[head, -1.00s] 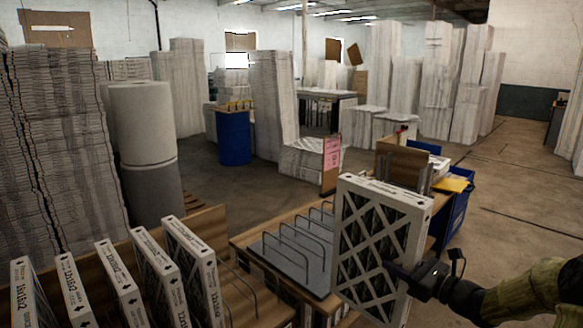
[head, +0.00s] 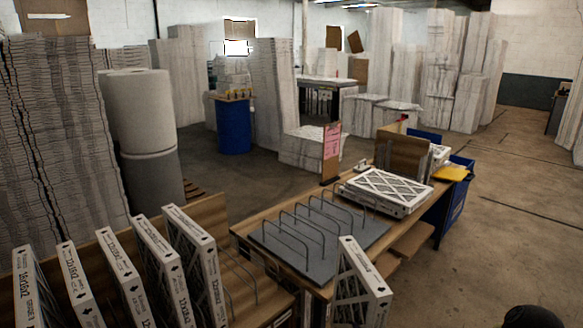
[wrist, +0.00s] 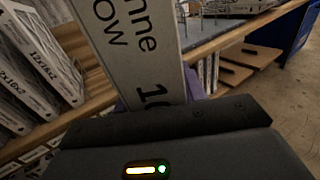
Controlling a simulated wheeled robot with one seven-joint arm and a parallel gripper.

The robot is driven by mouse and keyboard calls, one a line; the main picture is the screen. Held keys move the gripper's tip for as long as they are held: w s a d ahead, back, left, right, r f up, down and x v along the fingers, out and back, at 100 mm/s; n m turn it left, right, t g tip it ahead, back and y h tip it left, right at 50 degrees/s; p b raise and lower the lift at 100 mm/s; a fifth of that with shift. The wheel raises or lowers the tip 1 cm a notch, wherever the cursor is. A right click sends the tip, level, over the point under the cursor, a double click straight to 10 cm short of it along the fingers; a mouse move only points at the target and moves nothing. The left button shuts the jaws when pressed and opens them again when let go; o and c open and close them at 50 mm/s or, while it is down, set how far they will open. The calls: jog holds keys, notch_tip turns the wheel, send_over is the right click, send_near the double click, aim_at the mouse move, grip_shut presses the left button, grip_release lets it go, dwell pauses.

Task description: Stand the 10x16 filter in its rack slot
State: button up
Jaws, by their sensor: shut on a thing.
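My gripper (wrist: 160,108) is shut on a white cardboard-edged filter (wrist: 137,45). Its black print, partly cut off, shows a "10" near my jaws. In the head view this filter (head: 362,285) stands tilted in front of the table, with its narrow edge partly facing the camera and its lower part out of frame. A row of upright labelled filters (head: 150,262) stands in the rack at lower left. Empty wire dividers (head: 240,275) show to the right of the last filter. The wrist view also shows racked filters (wrist: 42,60) at left.
A grey wire rack (head: 262,232) with empty slots sits on the wooden table (head: 318,290). Another filter (head: 388,187) lies flat behind it. A blue bin (head: 455,215) stands at the table's right end. Open floor lies to the right.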

jog(key=s+a+f+m+h, duration=0.1)
jog(key=s+a+f+h, duration=0.1)
jog(key=f, duration=0.3)
jog(key=s+a+f+m+h, duration=0.1)
jog(key=s+a+f+h, duration=0.1)
jog(key=f, duration=0.4)
jog(key=s+a, duration=0.1)
jog(key=s, duration=0.1)
jog(key=shift+s+a+m, duration=0.3)
jog(key=shift+s, duration=0.05)
jog(key=shift+f, duration=0.15)
jog(key=shift+a, duration=0.1)
